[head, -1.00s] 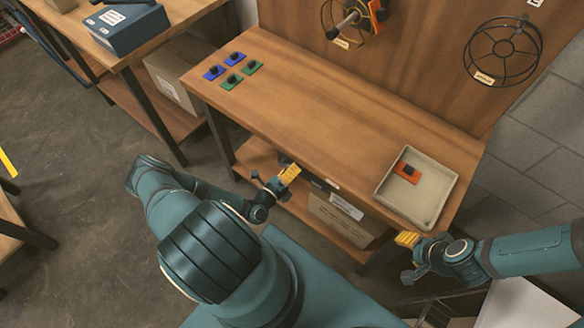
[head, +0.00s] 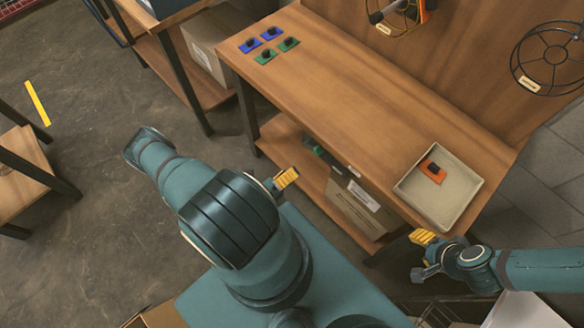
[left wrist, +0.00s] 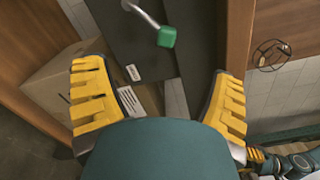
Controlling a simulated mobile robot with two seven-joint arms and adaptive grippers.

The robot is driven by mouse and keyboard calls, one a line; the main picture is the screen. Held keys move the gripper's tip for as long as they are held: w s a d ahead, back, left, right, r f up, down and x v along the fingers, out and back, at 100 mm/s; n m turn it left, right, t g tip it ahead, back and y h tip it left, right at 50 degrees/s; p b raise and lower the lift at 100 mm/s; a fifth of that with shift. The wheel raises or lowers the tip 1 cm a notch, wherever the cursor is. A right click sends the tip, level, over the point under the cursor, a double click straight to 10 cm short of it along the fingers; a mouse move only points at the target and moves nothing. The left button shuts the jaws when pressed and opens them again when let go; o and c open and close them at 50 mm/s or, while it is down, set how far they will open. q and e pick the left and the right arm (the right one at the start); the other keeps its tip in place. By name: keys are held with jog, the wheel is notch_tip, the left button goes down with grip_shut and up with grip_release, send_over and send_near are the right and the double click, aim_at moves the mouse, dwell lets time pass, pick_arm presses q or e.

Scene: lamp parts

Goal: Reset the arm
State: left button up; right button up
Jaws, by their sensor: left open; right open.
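My left gripper (head: 283,180) hangs in front of the wooden table's front edge, empty. In the left wrist view its two yellow finger pads (left wrist: 158,100) stand wide apart with nothing held between them. My right gripper (head: 425,240) is near the table's right front corner, just in front of the pale tray (head: 452,202), and holds nothing visible. My left arm (head: 230,220) is bent across the lower middle of the head view. My right arm (head: 540,270) comes in from the right edge.
An orange part (head: 432,171) lies in the tray. Wire reels (head: 550,57) hang on the back panel. A cardboard box (head: 360,208) sits on the lower shelf.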

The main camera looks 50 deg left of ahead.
dwell(0.3)
pick_arm(q)
jog(key=w+d+r+m+g+h, duration=0.1)
jog(key=d+r+m+g+h, duration=0.15)
jog(key=d+m+h, duration=0.4)
jog(key=w+d+r+m+g+h, duration=0.1)
jog(key=d+m+g+h, duration=0.2)
jog(key=d+m+h, duration=0.35)
jog(key=s+d+r+m+g+y+b, duration=0.15)
jog(key=s+d+m+g, duration=0.5)
jog(key=m+g, duration=0.95)
jog(key=w+d+r+m+t+y, duration=0.2)
jog(key=w+r+m+t+y, duration=0.3)
jog(key=w+m, duration=0.5)
notch_tip(320, 180, up, 2)
jog(key=m+y, duration=0.2)
jog(key=m, duration=0.6)
jog(key=shift+d+r+y, duration=0.2)
jog(key=shift+d+y, duration=0.15)
jog(key=shift+s+t, duration=0.1)
jog(key=shift+t, duration=0.15)
